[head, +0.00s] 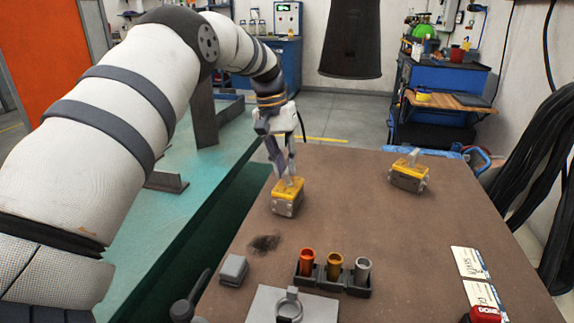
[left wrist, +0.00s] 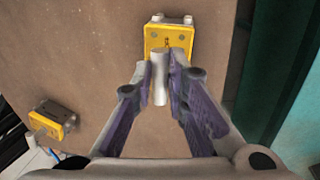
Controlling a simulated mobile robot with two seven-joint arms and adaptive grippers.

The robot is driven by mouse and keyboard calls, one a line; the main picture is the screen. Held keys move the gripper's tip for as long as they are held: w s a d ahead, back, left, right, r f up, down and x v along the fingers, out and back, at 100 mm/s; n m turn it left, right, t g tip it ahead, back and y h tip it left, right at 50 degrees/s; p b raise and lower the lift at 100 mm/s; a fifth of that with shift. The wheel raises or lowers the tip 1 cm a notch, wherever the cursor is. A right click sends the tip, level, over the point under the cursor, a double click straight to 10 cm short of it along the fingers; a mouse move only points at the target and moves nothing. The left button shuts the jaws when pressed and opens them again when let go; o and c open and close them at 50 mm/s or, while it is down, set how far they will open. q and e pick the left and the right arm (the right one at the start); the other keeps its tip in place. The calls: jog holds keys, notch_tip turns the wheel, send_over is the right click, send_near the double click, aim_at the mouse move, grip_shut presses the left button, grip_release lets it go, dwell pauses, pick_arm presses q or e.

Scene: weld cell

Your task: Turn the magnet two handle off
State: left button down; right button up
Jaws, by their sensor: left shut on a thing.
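A yellow-topped magnet with grey metal sides (head: 286,207) stands on the brown table (head: 345,230). My left gripper (head: 289,180) is right above it, pointing down, shut on its light grey handle. In the left wrist view, the handle (left wrist: 160,85) lies between the fingers (left wrist: 162,75), in front of the yellow top plate (left wrist: 168,37). A second yellow magnet with a grey handle (head: 408,178) stands apart to the right; it also shows in the left wrist view (left wrist: 50,120). I cannot read which magnet is number two. My right gripper is out of view.
A rack (head: 331,286) with orange, amber and grey cylinders stands nearer, beside a pale plate with a ring (head: 268,305). A small grey block (head: 233,268), white cards (head: 468,262) and a red "DONE" button (head: 485,315) are also near. The table between the magnets is clear.

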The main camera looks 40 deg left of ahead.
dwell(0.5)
pick_arm(q)
jog(key=c, duration=1.6)
grip_release()
jog(key=r, duration=0.4)
jog(key=a+r, duration=0.1)
jog(key=r, duration=0.3)
jog(key=s+a+r, duration=0.1)
jog(key=r, duration=0.3)
jog(key=shift+a, duration=0.1)
jog(key=shift+f, duration=0.1)
